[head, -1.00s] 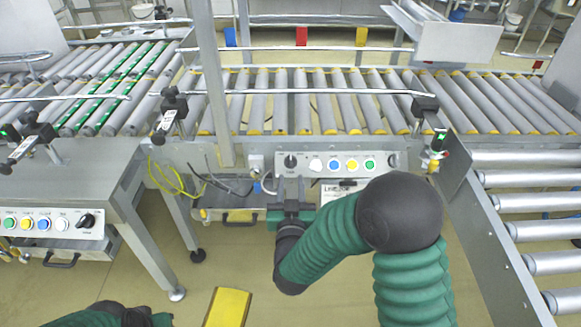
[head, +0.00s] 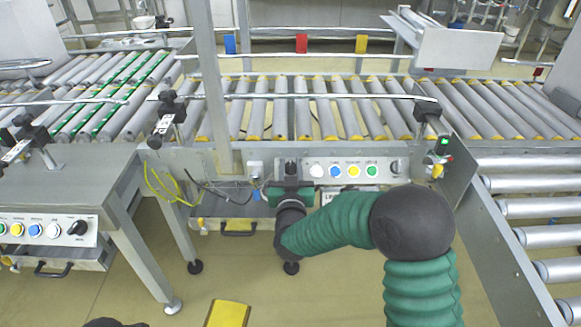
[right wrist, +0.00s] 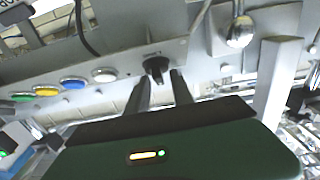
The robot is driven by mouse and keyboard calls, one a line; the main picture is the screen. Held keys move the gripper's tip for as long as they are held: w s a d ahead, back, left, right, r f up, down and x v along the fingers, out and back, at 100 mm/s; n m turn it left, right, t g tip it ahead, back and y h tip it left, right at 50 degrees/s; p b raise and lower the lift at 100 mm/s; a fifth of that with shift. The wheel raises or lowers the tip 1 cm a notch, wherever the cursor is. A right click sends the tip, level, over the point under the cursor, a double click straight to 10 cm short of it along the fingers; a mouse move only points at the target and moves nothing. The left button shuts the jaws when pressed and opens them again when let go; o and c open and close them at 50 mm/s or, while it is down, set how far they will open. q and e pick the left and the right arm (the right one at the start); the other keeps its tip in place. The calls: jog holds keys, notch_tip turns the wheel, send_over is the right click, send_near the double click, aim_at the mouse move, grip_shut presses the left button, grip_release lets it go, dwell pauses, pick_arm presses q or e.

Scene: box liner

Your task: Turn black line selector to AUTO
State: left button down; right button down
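The black line selector (head: 290,165) is a black knob at the left end of the grey control panel (head: 307,172) on the conveyor's front. My right gripper (head: 290,181) is right below it in the head view and partly covers it. In the right wrist view the selector (right wrist: 155,66) shows just beyond the fingertips, in line with the gap between the two dark fingers (right wrist: 160,78). The fingers stand apart; I cannot tell whether they touch the knob. The AUTO label cannot be read. My left gripper is not in view.
White, blue, yellow and green buttons (head: 352,171) sit beside the selector. A second panel (head: 45,230) with its own black knob (head: 79,228) is at the left. A metal post (head: 212,80) rises left of my gripper. Yellow-green cables (head: 170,187) hang below.

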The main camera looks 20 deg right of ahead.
jog(key=shift+m+h, duration=0.3)
jog(key=shift+m, duration=0.2)
jog(key=m+h+p, duration=0.1)
jog(key=m+g+h+p, duration=0.1)
jog(key=m, duration=0.1)
jog(key=shift+a+r+m+g+h+p, duration=0.1)
jog(key=shift+r+m+g+h+p, duration=0.05)
jog(key=shift+m+g+h+p, duration=0.2)
jog(key=m+g+h+p, duration=0.2)
jog(key=m, duration=0.1)
jog(key=m+g+h+p, duration=0.1)
jog(key=m+g+p, duration=0.1)
jog(key=m+p, duration=0.1)
jog(key=shift+m+h, duration=0.25)
jog(key=shift+h, duration=0.1)
jog(key=shift+m+g, duration=0.5)
jog(key=shift+g, duration=0.05)
jog(key=shift+f+p, duration=0.2)
jog(key=shift+p, duration=0.1)
jog(key=c, duration=1.5)
grip_release()
